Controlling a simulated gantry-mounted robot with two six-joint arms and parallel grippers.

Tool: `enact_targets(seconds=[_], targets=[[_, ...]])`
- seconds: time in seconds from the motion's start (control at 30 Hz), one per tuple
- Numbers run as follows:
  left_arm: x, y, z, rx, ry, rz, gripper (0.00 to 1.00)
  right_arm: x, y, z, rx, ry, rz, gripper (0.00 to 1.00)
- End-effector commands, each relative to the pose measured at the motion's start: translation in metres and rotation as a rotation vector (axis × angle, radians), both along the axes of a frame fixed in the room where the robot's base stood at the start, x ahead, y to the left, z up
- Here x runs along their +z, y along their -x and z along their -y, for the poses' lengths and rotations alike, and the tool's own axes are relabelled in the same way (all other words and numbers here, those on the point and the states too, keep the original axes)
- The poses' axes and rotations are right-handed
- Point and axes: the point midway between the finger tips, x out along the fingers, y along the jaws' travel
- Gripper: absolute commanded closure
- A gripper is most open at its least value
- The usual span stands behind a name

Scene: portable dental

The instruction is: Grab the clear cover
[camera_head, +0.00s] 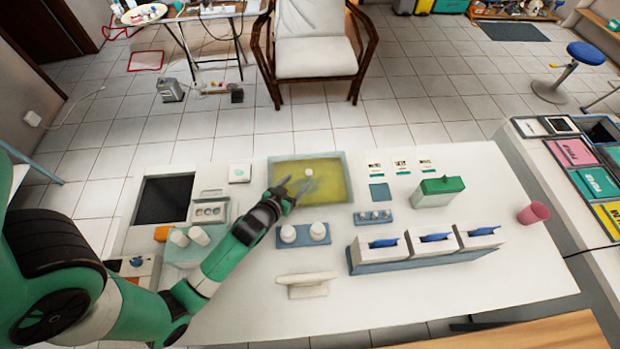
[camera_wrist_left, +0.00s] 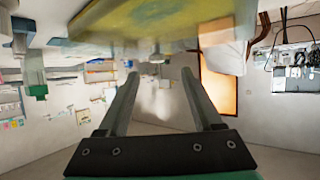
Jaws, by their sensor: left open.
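A clear cover (camera_head: 334,185) with a small pale knob (camera_head: 308,172) lies over a yellow tray (camera_head: 340,160) at the back middle of the white table. The yellow tray also shows at the top of the left wrist view (camera_wrist_left: 150,18). My left gripper (camera_head: 297,188) reaches in from the left. Its fingers are apart, over the cover's left front part, close to the knob. In the left wrist view the two fingers (camera_wrist_left: 158,85) have nothing between them. I cannot tell whether a fingertip touches the cover. My right gripper is not in view.
White jars (camera_head: 289,233) stand in a blue holder just in front of the tray. A dark panel (camera_head: 165,199) lies left. The table's front right is clear.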

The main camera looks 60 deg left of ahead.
Motion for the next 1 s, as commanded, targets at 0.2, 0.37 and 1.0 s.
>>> enact_targets(seconds=[0.2,0.37,1.0], targets=[[-0.014,-0.023,-0.016,-0.001,0.0,0.001,0.33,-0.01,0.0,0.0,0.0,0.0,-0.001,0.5],[-0.016,-0.026,-0.019,-0.001,0.0,0.001,0.33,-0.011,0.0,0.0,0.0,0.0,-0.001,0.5],[-0.036,-0.064,-0.042,-0.001,-0.001,0.001,0.48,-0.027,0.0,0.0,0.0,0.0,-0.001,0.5]])
